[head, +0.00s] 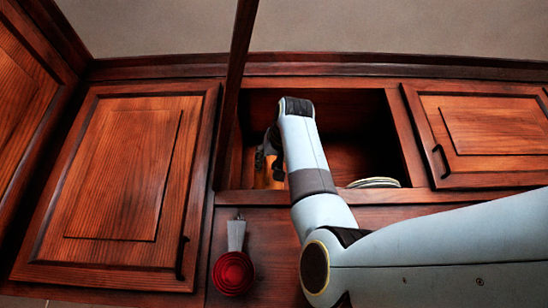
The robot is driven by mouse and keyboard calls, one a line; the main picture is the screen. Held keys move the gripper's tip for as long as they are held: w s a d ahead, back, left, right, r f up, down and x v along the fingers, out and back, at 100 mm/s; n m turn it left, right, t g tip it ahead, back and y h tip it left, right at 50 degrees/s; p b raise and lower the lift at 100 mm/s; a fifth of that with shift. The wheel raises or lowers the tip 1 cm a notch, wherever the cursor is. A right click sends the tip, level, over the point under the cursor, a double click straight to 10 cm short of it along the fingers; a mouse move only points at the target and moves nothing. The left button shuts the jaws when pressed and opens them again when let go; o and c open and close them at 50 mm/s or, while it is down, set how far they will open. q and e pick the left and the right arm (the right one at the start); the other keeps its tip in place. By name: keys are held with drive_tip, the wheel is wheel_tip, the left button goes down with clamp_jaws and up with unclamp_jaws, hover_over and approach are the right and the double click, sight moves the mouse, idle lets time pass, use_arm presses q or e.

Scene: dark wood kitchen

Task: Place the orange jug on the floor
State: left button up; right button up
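The orange jug (264,181) stands in the open cabinet compartment, close to its left side. Only part of its orange surface shows; my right gripper and arm hide the rest. My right arm reaches up from the lower right into the compartment. My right gripper (269,160) is at the jug, overlapping it in the picture. The fingers are small and dark, so I cannot tell whether they are closed on the jug. My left gripper is not in view. The floor under the cabinet is not clearly seen.
A cabinet door (233,95) stands open, seen edge-on at the compartment's left. A stack of pale plates (375,183) lies in the compartment, right of my arm. A red round pan-like item with a grey handle (233,272) is below. Closed doors flank the opening.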

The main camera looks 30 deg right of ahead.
drive_tip(key=b+v, duration=0.4)
drive_tip(key=v, duration=0.6)
drive_tip(key=shift+b, duration=0.35)
drive_tip(key=shift+f, duration=0.1)
